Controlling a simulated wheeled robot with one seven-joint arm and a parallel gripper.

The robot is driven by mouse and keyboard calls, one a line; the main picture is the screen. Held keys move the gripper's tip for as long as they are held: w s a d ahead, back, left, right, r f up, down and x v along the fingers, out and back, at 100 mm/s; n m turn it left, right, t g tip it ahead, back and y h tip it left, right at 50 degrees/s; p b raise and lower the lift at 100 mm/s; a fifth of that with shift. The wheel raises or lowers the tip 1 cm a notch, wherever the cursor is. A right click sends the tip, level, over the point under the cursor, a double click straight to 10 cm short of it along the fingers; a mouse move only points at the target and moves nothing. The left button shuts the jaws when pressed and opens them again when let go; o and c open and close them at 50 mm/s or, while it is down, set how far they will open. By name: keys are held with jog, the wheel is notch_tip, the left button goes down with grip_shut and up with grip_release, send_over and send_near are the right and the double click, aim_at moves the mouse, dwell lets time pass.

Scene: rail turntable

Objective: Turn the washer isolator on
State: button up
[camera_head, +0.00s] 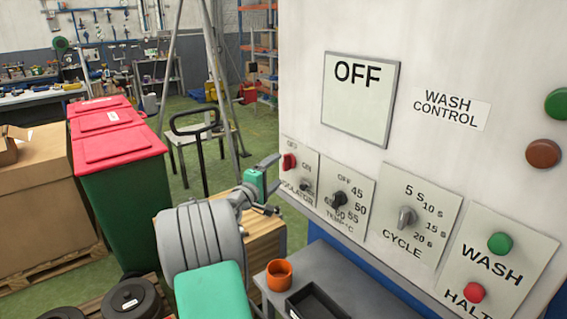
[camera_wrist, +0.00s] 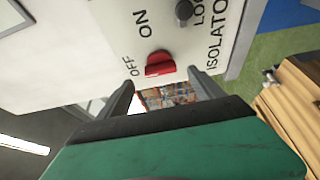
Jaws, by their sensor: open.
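The isolator plate (camera_head: 301,190) is at the left end of the white panel, marked OFF, ON and ISOLATOR. Its red handle (camera_head: 289,162) sits beside the OFF mark. In the wrist view the red handle (camera_wrist: 160,66) lies in front of my fingertips, roughly between them, and appears apart from both. My gripper (camera_head: 277,183) is open and empty, just left of the plate. In the wrist view my gripper (camera_wrist: 160,80) shows a finger on each side of the handle. A small grey lock knob (camera_wrist: 184,10) is on the same plate, partly cut off. The display (camera_head: 360,105) reads OFF.
The black temperature knob (camera_head: 339,199), cycle knob (camera_head: 406,217), green wash button (camera_head: 500,243) and red halt button (camera_head: 474,292) continue rightward. Below is a grey bench (camera_head: 345,279) with an orange cup (camera_head: 279,274) and black tray (camera_head: 318,303). A green bin (camera_head: 125,190) stands left.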

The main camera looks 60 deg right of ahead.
aim_at(284, 165)
jog(key=d, duration=0.3)
jog(key=d+p, duration=0.1)
jog(key=d, duration=0.1)
jog(key=shift+s+d, duration=0.25)
jog(key=shift+d, duration=0.1)
jog(key=shift+f, duration=0.1)
jog(key=c, duration=1.4)
